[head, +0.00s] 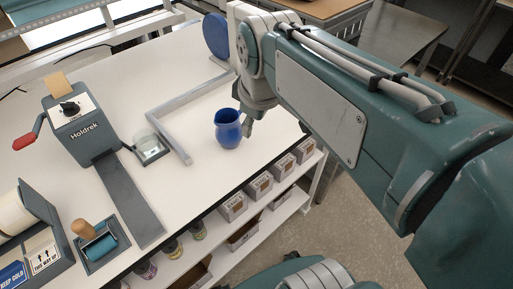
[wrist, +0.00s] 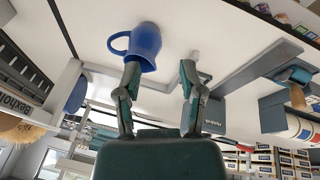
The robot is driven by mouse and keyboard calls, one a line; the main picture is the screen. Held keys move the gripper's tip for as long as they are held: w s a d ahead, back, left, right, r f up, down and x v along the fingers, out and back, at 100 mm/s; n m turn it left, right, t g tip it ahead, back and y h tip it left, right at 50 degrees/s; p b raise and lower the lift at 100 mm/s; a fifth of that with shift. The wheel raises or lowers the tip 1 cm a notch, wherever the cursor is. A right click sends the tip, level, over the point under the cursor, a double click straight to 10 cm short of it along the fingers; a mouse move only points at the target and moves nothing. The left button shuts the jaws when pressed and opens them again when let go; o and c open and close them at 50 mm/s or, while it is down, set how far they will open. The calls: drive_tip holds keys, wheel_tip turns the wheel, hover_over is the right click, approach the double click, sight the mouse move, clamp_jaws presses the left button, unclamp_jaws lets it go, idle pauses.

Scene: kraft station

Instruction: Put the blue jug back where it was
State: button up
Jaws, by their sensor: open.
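The blue jug (head: 229,130) stands upright on the white tabletop, near the table's front edge. It also shows in the wrist view (wrist: 147,42), upside down in that picture, with its handle to the left. My gripper (wrist: 161,66) is open, with nothing between its fingers. In the wrist view its left fingertip overlaps the jug's lower side, and the right fingertip is apart from it. In the head view my gripper (head: 246,122) is close beside the jug, on its right. I cannot tell whether a finger touches the jug.
A Holdrek dispenser (head: 74,125) stands further left. A blue round disc (head: 216,36) stands behind. Boxes (head: 233,206) sit on the shelf below.

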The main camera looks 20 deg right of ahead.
drive_tip(key=s+a+f+m+t, duration=0.1)
drive_tip(key=s+f+m, duration=0.3)
drive_tip(key=s+m, duration=0.3)
drive_tip(key=shift+f+t, duration=0.3)
drive_tip(key=shift+t, duration=0.1)
drive_tip(key=shift+a, duration=0.1)
idle(1.6)
